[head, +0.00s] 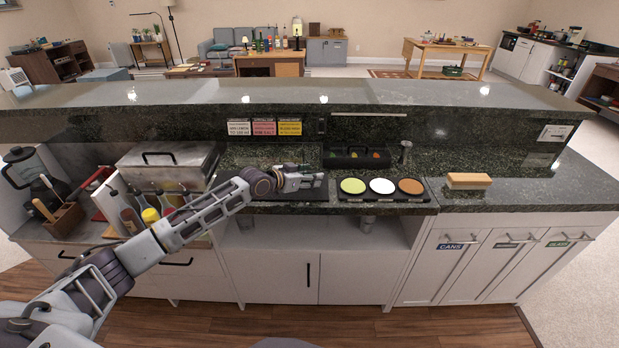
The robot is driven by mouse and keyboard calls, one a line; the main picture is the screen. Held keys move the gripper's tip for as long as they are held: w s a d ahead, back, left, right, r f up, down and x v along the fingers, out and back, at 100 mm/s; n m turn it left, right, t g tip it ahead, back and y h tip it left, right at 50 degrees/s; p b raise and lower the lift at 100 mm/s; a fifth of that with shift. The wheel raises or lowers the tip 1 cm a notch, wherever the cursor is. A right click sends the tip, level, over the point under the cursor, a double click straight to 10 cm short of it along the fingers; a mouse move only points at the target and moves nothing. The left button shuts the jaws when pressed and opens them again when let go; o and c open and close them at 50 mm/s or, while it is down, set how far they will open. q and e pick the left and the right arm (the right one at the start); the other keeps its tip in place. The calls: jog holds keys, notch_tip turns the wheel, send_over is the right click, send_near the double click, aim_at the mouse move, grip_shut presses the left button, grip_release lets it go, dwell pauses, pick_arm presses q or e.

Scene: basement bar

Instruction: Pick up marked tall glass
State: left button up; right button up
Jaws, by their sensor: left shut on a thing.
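My left gripper (312,181) reaches in from the left over the dark bar mat (262,196) on the lower counter. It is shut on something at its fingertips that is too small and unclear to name. I cannot make out a marked tall glass anywhere in this view. It may be see-through or hidden by the gripper. My right gripper is not in view.
Right of the gripper are a tray (383,199) with green, white and brown rounds, a dark caddy (357,157) and a wooden block (469,181). Bottles (131,220) and a steel box (166,162) stand left. The raised ledge (300,96) runs behind.

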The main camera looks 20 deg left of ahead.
aim_at(305, 153)
pick_arm(q)
notch_tip(305, 153, up, 8)
jog(key=shift+r, duration=0.65)
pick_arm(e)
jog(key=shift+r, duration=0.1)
